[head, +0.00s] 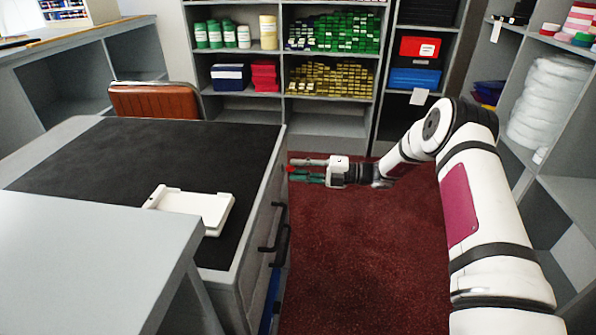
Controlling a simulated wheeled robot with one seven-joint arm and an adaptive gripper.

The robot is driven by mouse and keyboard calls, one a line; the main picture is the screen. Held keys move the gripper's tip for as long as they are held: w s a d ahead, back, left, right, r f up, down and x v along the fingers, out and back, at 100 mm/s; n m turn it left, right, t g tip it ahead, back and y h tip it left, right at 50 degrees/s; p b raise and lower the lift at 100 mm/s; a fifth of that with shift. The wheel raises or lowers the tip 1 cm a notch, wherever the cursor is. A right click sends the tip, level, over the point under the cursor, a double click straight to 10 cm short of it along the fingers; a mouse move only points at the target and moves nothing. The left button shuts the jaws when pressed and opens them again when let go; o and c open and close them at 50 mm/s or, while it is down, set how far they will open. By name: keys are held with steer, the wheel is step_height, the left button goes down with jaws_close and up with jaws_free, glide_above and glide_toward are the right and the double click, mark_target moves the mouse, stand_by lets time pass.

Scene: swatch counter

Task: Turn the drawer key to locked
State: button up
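The grey desk (262,215) has drawers with dark handles (283,232) on its right side. My gripper (293,170) is beside the upper far part of that side, pointing left toward it. Its light upper finger and green lower finger look apart, with a gap between them. A small red bit (291,169), possibly the drawer key, shows at the fingertips. It is too small to tell its angle or whether the fingers touch it. The lock face is hidden from this side view.
A white tray-like holder (205,208) lies on the desk's black mat (100,160). A brown chair (155,101) stands behind the desk. Shelves (335,121) line the back and right. Dark red carpet (350,250) is open between desk and arm.

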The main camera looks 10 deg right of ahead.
steer(key=shift+w+a, duration=0.1)
steer(key=shift+a, duration=0.2)
jaws_close()
steer(key=shift+n, duration=0.4)
steer(key=shift+n+b, duration=0.7)
steer(key=shift+n, duration=7.9)
